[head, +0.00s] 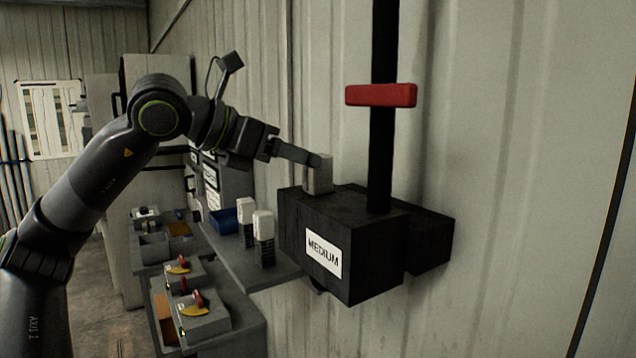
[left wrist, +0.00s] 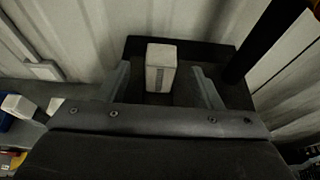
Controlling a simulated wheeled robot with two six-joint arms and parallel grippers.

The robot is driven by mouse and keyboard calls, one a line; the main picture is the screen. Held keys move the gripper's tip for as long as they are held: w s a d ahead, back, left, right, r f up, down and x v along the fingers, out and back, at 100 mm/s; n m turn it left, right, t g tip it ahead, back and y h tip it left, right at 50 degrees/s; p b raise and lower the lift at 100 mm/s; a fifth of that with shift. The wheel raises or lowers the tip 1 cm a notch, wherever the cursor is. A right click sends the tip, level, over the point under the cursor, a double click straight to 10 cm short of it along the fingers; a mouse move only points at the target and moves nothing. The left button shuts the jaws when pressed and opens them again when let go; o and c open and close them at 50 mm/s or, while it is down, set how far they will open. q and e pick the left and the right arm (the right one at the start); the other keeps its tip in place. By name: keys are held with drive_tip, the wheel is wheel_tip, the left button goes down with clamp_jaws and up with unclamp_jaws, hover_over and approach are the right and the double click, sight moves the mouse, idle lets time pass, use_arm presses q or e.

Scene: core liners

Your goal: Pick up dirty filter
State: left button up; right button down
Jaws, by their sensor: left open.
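A greyish, block-shaped filter (head: 321,177) stands upright in the top of the black box labelled MEDIUM (head: 372,252). Its lower end is hidden in or behind the box top. In the left wrist view the filter (left wrist: 160,67) shows a pale top and a grey strip on its front, between the two fingers. My left gripper (head: 312,160) is open, with its fingers at either side of the filter's upper part. In the left wrist view a gap shows on both sides of the filter. My right gripper is not in view.
Two white-topped filters (head: 263,226) stand on a grey shelf left of the box, near a blue bin (head: 224,221). A black post with a red handle (head: 381,95) rises from the box close to the filter. The corrugated wall is right behind.

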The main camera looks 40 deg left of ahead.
sight(319, 182)
use_arm(q)
drive_tip(key=shift+w+d+p, duration=0.15)
drive_tip(key=shift+w+p, duration=0.1)
drive_tip(key=shift+p, duration=0.1)
drive_tip(key=p+x, duration=0.3)
drive_tip(key=shift+w+d+f, duration=0.2)
drive_tip(key=shift+w, duration=0.05)
drive_tip(key=shift+w+d+f+p, duration=0.15)
drive_tip(key=shift+w+f+p, duration=0.2)
drive_tip(key=shift+w+p, duration=0.1)
drive_tip(key=c, duration=1.1)
drive_tip(key=shift+r, duration=0.1)
